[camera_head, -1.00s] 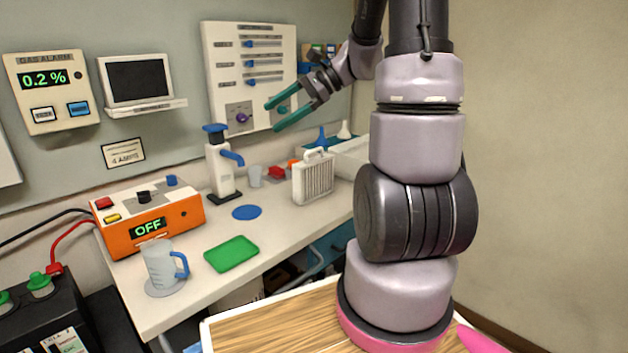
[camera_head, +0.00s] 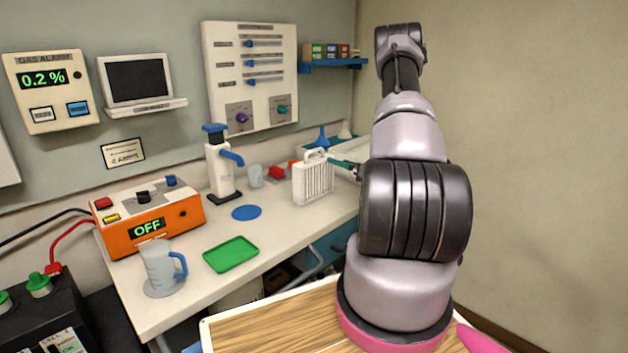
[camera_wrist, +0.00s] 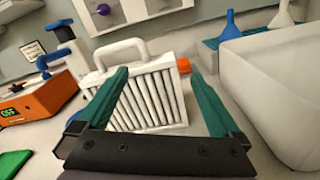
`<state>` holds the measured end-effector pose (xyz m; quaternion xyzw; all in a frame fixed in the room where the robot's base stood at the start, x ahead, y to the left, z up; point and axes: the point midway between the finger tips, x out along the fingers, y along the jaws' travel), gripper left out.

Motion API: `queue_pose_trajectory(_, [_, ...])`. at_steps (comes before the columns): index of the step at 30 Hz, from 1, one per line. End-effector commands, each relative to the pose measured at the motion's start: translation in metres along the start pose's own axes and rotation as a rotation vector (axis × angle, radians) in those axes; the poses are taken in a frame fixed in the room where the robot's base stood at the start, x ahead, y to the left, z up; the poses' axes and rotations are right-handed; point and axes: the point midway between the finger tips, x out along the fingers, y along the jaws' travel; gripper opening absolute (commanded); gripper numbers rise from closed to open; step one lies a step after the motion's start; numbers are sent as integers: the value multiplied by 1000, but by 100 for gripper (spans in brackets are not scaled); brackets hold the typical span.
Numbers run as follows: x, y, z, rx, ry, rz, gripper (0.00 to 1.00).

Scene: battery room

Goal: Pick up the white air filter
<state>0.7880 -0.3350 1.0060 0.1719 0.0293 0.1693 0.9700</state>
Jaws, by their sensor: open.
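The white air filter (camera_head: 314,182) stands upright on the bench, with a ribbed face and a handle on top. In the wrist view the filter (camera_wrist: 150,98) is ahead, its left part behind my left finger. My gripper (camera_wrist: 160,85) is open, with its teal fingers spread and nothing held between them. In the head view a teal fingertip (camera_head: 342,163) shows at the filter's right, and the rest of the gripper is hidden behind my arm.
A white bin (camera_wrist: 275,95) stands close on the right. An orange item (camera_wrist: 183,65) is just behind the filter. A white-and-blue pump dispenser (camera_head: 221,165) and blue disc (camera_head: 246,212) are to the left. A green tray (camera_head: 231,254) lies in front, with bare bench between.

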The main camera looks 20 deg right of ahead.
Motion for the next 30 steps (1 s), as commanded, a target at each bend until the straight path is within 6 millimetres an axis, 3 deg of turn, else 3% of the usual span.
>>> queue_pose_trajectory(18, [75,2,0,-3,2,4,100])
queue_pose_trajectory(27, [81,1,0,-1,2,2,100])
queue_pose_trajectory(28, [81,1,0,-1,2,2,96])
queue_pose_trajectory(30, [81,1,0,-1,2,2,69])
